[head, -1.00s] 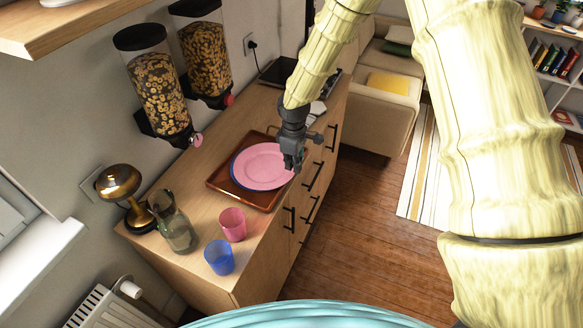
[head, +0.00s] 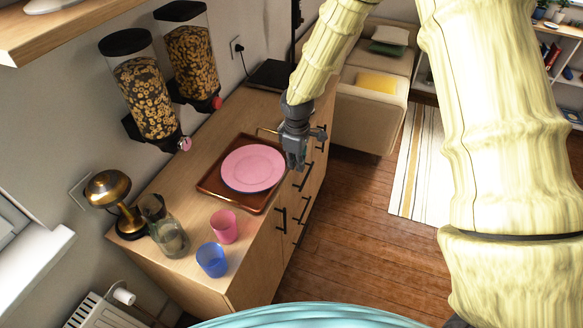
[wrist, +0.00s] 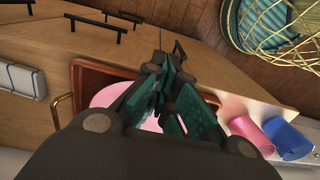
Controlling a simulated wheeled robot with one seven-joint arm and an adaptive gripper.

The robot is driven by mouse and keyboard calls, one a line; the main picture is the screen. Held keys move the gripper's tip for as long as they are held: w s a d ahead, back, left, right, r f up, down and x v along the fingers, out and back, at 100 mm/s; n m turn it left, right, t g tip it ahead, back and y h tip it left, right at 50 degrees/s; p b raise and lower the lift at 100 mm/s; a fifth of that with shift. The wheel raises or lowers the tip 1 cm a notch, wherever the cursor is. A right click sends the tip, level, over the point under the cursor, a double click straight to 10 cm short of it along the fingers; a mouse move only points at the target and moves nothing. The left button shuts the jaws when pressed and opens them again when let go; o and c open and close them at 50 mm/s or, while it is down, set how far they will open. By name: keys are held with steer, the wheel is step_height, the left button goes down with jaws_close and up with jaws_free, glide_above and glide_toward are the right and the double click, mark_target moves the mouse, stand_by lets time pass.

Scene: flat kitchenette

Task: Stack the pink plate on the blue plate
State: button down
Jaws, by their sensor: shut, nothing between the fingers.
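The pink plate (head: 253,168) lies on the blue plate (head: 232,188), of which only a thin rim shows at the lower left edge. Both are on the brown tray (head: 213,183) on the counter. My gripper (head: 297,167) is shut and empty, just right of the plates above the counter's front edge, apart from them. In the wrist view my gripper (wrist: 172,118) hides much of the pink plate (wrist: 105,95) and tray (wrist: 75,75).
A pink cup (head: 223,227), a blue cup (head: 212,260), a glass jug (head: 170,238) and a brass lamp (head: 112,190) stand on the counter's near end. Two cereal dispensers (head: 145,98) hang on the wall. Drawer handles (head: 281,219) line the front.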

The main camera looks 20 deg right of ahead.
step_height(320, 180, up, 8)
steer(key=b, duration=0.2)
steer(key=shift+a+f, duration=0.15)
steer(key=shift+a, duration=0.1)
stand_by(0.4)
steer(key=s+a+f+m+y+b, duration=0.1)
steer(key=s+f+m, duration=0.2)
steer(key=s+f, duration=0.7)
steer(key=s+a+f+m+y+b, duration=0.15)
steer(key=s+f, duration=0.55)
steer(key=f, duration=0.7)
steer(key=s+d+f+m, duration=0.1)
steer(key=s+f+m, duration=0.1)
steer(key=s, duration=0.5)
steer(key=s+d+f+m+h, duration=0.1)
steer(key=s+d+f+m, duration=0.1)
steer(key=s+f, duration=0.3)
steer(key=s+d+f+m+h, duration=0.1)
steer(key=s+d+f+m, duration=0.1)
steer(key=s, duration=0.7)
steer(key=shift+s+f+b, duration=0.3)
steer(key=shift+f+b, duration=0.1)
steer(key=shift+f, duration=0.25)
